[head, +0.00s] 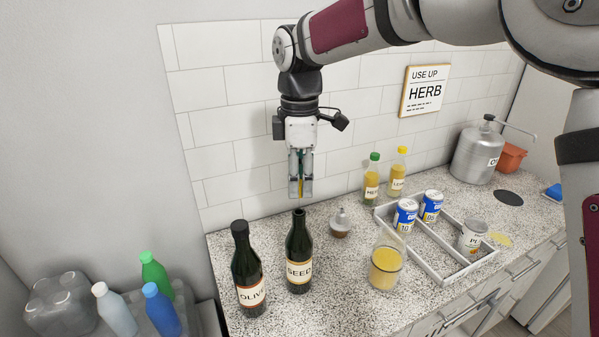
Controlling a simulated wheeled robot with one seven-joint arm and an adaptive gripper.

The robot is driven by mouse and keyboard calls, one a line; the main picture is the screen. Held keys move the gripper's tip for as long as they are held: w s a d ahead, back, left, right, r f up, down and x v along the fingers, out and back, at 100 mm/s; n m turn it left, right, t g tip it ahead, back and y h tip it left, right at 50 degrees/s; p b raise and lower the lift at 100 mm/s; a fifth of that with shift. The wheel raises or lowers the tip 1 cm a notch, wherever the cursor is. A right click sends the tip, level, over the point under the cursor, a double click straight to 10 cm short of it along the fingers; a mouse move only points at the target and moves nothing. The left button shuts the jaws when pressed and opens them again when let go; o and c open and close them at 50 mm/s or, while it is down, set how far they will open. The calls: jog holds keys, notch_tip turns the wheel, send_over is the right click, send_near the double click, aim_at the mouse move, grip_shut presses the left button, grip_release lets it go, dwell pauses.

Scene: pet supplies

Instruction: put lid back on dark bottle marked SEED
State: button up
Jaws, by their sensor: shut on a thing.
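The dark bottle marked SEED (299,255) stands upright on the counter, its narrow neck bare and open at the top. My gripper (301,190) points straight down just above the mouth of this bottle, with a small gap between. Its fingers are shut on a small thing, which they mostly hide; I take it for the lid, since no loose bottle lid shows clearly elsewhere. A similar dark bottle marked OLIVE (248,270) stands close on the left with its dark cap on.
Right of SEED are a small brown jar with a grey top (340,222) and a glass of yellow contents (385,268). A divided white tray (445,275) holds several cans. Two yellow bottles (371,182) stand near the tiled wall. Plastic bottles (160,305) are at lower left.

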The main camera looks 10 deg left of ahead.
aim_at(299, 213)
jog(key=shift+f+b, duration=0.3)
jog(key=shift+f, duration=2)
jog(key=shift+f, duration=0.15)
dwell(0.9)
jog(key=o, duration=1.3)
jog(key=shift+o, duration=0.2)
jog(key=shift+r, duration=3.55)
grip_shut()
